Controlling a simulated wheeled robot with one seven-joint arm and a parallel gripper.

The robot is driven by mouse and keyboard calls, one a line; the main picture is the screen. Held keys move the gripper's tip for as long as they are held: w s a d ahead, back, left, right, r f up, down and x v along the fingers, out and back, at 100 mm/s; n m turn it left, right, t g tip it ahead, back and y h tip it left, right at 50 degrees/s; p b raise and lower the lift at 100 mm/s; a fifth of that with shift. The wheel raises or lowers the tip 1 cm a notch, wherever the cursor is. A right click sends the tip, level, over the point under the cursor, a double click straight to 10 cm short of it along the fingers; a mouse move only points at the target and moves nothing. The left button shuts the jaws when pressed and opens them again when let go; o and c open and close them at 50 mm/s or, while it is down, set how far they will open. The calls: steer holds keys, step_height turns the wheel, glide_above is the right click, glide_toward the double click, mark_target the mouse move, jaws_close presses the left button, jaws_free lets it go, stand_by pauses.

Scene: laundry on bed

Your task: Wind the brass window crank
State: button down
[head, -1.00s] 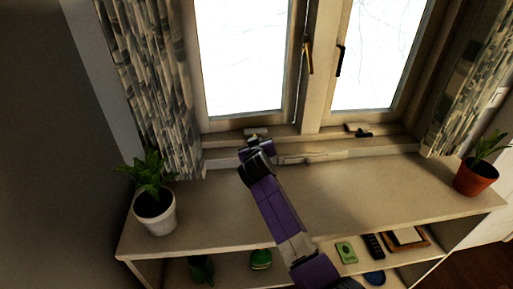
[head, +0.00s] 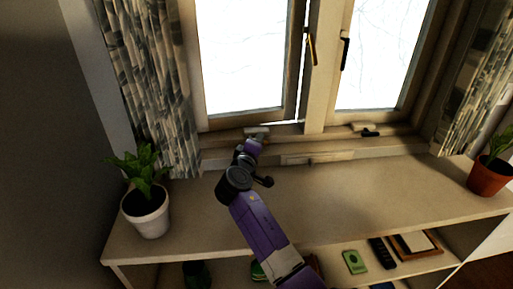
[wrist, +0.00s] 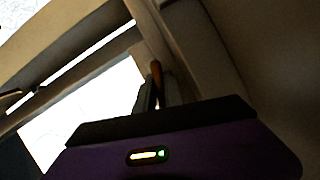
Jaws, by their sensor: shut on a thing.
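The left window sash (head: 240,119) stands slightly ajar, with a bright gap at its lower right edge. A crank housing (head: 257,131) sits on the sill below it. My gripper (head: 252,143) is at this housing, and its wrist hides most of what it holds. In the wrist view my gripper (wrist: 157,92) is shut on the brass window crank (wrist: 156,70), whose brown-gold end shows between the dark fingers. A brass latch handle (head: 311,46) hangs on the middle frame, apart from my gripper.
A second crank housing with a dark handle (head: 370,132) is at the right sill. A potted plant (head: 148,213) stands left on the shelf top, another (head: 488,178) at right. The shelf top (head: 340,200) between is clear. A patterned curtain (head: 150,90) hangs at left.

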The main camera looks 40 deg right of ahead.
steer(key=shift+w+a+n+t+h+b, duration=0.15)
steer(key=shift+n+h+b, duration=0.1)
steer(key=shift+n+b, duration=0.35)
steer(key=shift+s+a+n+t+h+b, duration=0.15)
steer(key=shift+n+h+b, duration=0.1)
steer(key=shift+n, duration=0.55)
steer(key=shift+w, duration=0.1)
steer(key=c, duration=1.5)
jaws_free()
steer(key=shift+c, duration=0.2)
steer(key=shift+o, duration=0.5)
steer(key=shift+d, duration=0.1)
steer(key=shift+v, duration=3.95)
